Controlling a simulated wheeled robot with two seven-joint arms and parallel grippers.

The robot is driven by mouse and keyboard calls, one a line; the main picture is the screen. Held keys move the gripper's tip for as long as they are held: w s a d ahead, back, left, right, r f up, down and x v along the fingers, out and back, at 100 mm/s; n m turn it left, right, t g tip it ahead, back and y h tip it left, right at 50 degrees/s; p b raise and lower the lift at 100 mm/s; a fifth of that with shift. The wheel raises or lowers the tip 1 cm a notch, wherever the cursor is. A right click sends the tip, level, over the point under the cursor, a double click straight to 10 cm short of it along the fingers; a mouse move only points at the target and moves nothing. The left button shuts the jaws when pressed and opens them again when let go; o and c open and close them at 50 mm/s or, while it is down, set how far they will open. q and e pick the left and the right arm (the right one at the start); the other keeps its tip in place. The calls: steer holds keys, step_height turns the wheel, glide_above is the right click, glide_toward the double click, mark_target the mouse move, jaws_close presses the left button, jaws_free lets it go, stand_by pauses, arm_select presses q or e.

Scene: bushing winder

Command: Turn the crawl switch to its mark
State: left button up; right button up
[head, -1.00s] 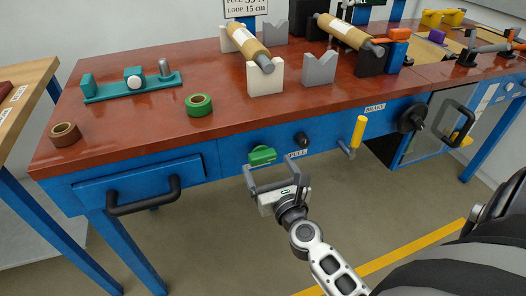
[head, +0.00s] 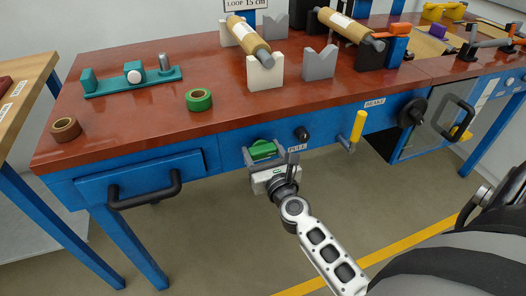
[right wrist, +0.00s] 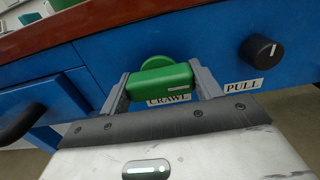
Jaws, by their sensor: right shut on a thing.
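The green crawl switch (head: 262,148) is on the blue front panel of the bench. In the right wrist view its green bar handle (right wrist: 160,82) lies roughly level, tilted slightly up to the right, with a short pale line near its right end. A CRAWL label (right wrist: 168,101) sits just below it, partly hidden by the handle and gripper. My right gripper (right wrist: 161,85) is shut on the handle, one finger at each end; it also shows in the head view (head: 266,156). I cannot make out the switch's mark. My left gripper is not in view.
A black PULL knob (right wrist: 262,50) is right of the switch. Further right are a yellow-handled lever (head: 357,128) and a black brake wheel (head: 411,113). A drawer with a black handle (head: 146,194) is at left. Open floor lies below the panel.

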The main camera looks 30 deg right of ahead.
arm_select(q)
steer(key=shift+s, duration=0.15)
arm_select(e)
steer(key=shift+n, duration=0.3)
steer(key=n+p, duration=0.1)
steer(key=n, duration=0.3)
steer(key=shift+n, duration=0.4)
steer(key=shift+n+p, duration=0.35)
steer(key=shift+n, duration=0.55)
steer(key=n+p, duration=0.1)
steer(key=n, duration=0.1)
steer(key=shift+n, duration=0.3)
steer(key=n+p, duration=0.1)
steer(key=n, duration=0.2)
steer(key=shift+n, duration=0.4)
steer(key=shift+n+p, duration=0.4)
steer(key=shift+n, duration=0.3)
steer(key=shift+n+p, duration=0.3)
steer(key=shift+n, duration=0.7)
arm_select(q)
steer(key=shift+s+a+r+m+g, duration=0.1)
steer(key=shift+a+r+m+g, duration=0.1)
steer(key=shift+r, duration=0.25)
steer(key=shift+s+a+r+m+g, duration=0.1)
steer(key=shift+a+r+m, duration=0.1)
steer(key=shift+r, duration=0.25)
arm_select(e)
steer(key=shift+n, duration=0.4)
